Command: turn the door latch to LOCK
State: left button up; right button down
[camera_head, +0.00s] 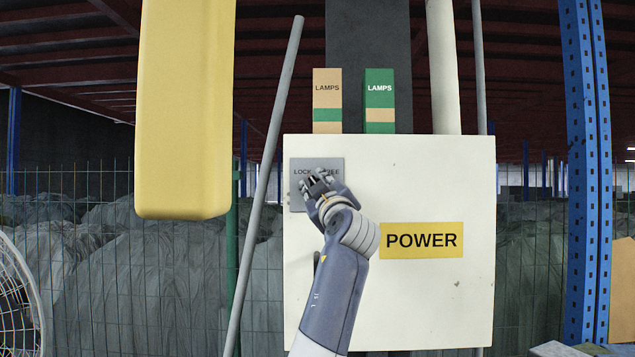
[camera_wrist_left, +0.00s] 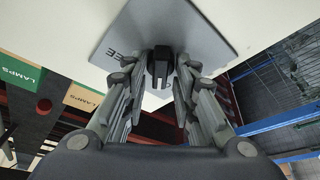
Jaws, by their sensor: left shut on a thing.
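A white cabinet (camera_head: 440,310) with a yellow POWER label (camera_head: 421,240) faces me. A grey latch plate (camera_head: 335,165) is fixed at its upper left. The plate reads LOCK on the left; the word on the right is partly hidden and ends in "EE". My left gripper (camera_head: 318,184) is at the plate and covers the latch in the head view. In the left wrist view, the dark latch knob (camera_wrist_left: 160,69) stands between the fingers of my left gripper (camera_wrist_left: 160,80), which is shut on it. The knob's exact angle is hard to tell. My right gripper is not in view.
Two LAMPS boxes (camera_head: 327,98) (camera_head: 380,98) stand above the cabinet. A yellow hanging block (camera_head: 185,110) and a slanted grey pole (camera_head: 262,190) are to the left. A blue post (camera_head: 588,180) is at the right. Wire fencing runs behind.

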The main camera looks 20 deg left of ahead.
pick_arm(q)
jog(key=shift+r+n+g+p, duration=0.1)
jog(key=shift+n+g+p, duration=0.3)
jog(key=shift+n, duration=0.4)
jog(key=shift+n+y, duration=0.3)
jog(key=o, duration=1)
jog(key=shift+c, duration=0.2)
jog(key=shift+s, duration=0.1)
jog(key=v, duration=0.7)
jog(key=shift+s+d, duration=0.15)
